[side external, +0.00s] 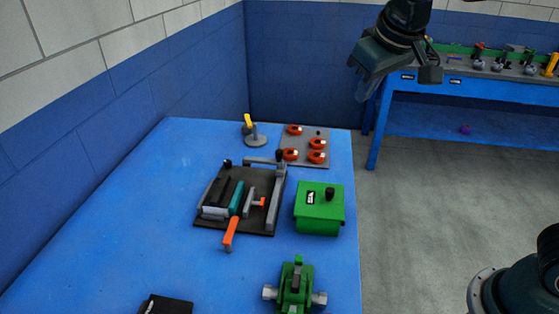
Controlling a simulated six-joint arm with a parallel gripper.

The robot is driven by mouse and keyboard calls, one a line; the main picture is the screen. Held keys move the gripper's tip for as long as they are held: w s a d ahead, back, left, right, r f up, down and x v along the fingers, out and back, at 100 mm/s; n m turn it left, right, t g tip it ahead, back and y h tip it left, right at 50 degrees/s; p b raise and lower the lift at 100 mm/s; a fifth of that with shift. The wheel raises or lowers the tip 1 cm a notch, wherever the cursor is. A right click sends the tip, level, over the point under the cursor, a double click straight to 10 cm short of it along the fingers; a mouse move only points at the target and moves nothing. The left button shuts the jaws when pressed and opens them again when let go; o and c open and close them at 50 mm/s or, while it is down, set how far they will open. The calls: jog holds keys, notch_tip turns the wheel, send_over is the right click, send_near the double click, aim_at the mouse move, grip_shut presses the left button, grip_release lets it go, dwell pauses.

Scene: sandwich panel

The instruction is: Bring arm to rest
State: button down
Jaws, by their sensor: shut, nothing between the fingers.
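My gripper (370,90) is at the upper right of the side external view, raised well above the blue table (110,235) and off its right edge. It points down and to the left. Its fingers are shut with nothing held. Part of my arm shows above it, and a dark part of my arm is at the lower right edge. The gripper touches nothing in view.
A dark fixture (240,196) with an orange handle, a green box (319,212) and a green device (295,288) stand on the table. Behind are a grey plate with orange rings (305,147) and a yellow-topped stand (255,140). A blue bench (470,90) stands behind right.

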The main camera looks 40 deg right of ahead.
jog(key=s+d+f, duration=0.2)
jog(key=s, duration=0.8)
jog(key=s+d+f+y, duration=0.1)
jog(key=s+d+f, duration=0.1)
jog(key=s, duration=0.7)
jog(key=shift+s+d+f+t+y, duration=0.3)
jog(key=shift+s+d+f+t, duration=0.1)
jog(key=shift+d, duration=0.3)
